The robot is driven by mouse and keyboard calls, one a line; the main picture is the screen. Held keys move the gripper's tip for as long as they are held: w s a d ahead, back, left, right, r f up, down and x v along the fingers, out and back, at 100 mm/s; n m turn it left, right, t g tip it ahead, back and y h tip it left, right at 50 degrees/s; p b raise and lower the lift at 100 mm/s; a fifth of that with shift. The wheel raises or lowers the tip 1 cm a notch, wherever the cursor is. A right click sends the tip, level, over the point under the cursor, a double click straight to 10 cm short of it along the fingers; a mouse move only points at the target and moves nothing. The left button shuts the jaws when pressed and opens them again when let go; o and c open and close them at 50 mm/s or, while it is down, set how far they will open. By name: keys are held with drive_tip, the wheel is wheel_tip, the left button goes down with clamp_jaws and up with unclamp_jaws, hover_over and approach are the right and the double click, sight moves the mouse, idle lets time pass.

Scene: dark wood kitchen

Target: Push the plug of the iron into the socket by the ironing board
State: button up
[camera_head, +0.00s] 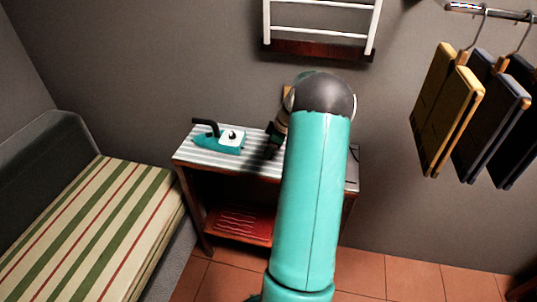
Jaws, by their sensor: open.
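The teal iron (220,140) with a dark handle rests on the left part of the striped ironing board (185,155). My gripper (271,153) is over the middle of the board, to the right of the iron and apart from it. It is small, dark and partly behind my teal arm; it is open, and nothing shows clearly between its fingers. The plug of the iron cannot be made out. A socket cannot be made out either; my arm hides the right part of the board and the wall behind it.
A striped bed (90,225) fills the left side. A red folded cloth or tray (240,224) lies on the shelf under the board. A white rack (318,30) is on the wall above. Trousers on hangers (450,110) hang at the right. The tiled floor (400,275) is clear at the front right.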

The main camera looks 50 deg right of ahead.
drive_tip(key=shift+x, duration=1.1)
drive_tip(key=shift+c, duration=0.2)
drive_tip(key=c, duration=1)
drive_tip(key=shift+o, duration=0.2)
drive_tip(key=shift+r, duration=0.15)
